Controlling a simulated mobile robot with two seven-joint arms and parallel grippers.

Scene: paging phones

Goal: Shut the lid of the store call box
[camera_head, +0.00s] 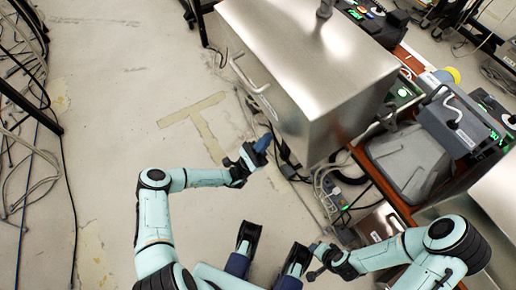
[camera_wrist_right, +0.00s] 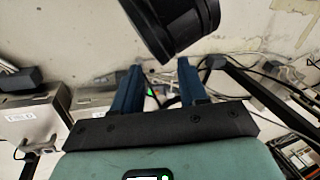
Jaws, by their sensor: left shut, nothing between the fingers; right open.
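A large brushed-metal box (camera_head: 312,70) stands at the upper middle of the head view, with a bar handle (camera_head: 250,76) and a small label on its left side. I take it to be the store call box, but I cannot tell how its lid stands. My left gripper (camera_head: 264,142) is shut and empty, just left of the box's lower front corner and apart from it. My right gripper (camera_head: 314,262) is low in the head view, away from the box. In the right wrist view the right gripper (camera_wrist_right: 158,84) is open, with nothing between its blue fingers.
A grey desk phone (camera_head: 458,125) and a grey moulded item (camera_head: 408,160) sit on the brown table right of the box. Cables lie on the floor beside the table. A metal box with a label (camera_wrist_right: 28,122) shows in the wrist view.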

